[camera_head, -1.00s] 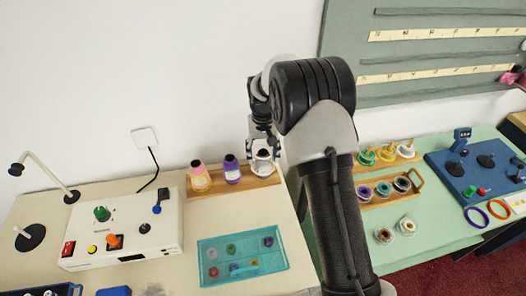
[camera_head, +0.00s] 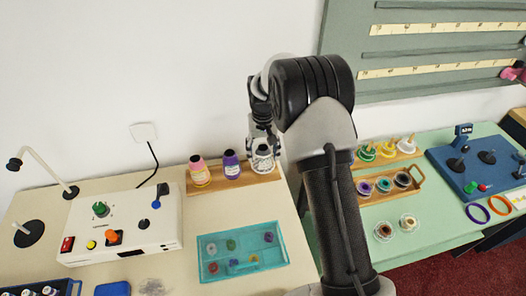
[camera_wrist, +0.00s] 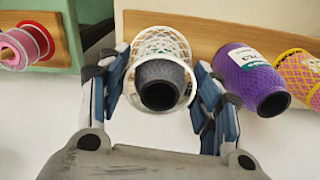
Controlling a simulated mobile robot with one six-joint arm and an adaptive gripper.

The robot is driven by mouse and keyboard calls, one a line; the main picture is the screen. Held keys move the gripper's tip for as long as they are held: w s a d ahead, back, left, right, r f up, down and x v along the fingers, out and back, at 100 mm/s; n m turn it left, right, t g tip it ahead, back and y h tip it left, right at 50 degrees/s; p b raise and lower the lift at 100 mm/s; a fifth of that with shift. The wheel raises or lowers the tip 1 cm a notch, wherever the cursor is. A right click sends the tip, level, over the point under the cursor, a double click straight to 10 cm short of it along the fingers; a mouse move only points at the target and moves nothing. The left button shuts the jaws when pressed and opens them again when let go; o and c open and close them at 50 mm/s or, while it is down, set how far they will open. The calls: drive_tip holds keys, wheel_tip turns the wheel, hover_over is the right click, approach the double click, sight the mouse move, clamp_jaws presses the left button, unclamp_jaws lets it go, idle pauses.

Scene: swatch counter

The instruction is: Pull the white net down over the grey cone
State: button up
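The grey cone (camera_wrist: 164,72) stands on a wooden board against the wall, its hollow narrow top facing the wrist camera. The white net (camera_wrist: 163,41) is around the cone, its mesh reaching down toward the board. Its white rim rings the cone below the bare grey top. The netted cone also shows in the head view (camera_head: 262,160). My gripper (camera_wrist: 162,107) is just above the cone, open, with its blue-padded fingers apart on either side of the rim. Any slight touch between pads and rim cannot be made out.
A purple cone (camera_head: 231,166) and a pink cone (camera_head: 199,172), both netted, stand beside it on the wooden board (camera_head: 225,186). A teal tray (camera_head: 240,272) and a white control box (camera_head: 120,228) are in front. A green table (camera_head: 435,225) is at right.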

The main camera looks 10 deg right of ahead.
drive_tip(key=o, duration=0.5)
drive_tip(key=shift+r, duration=6)
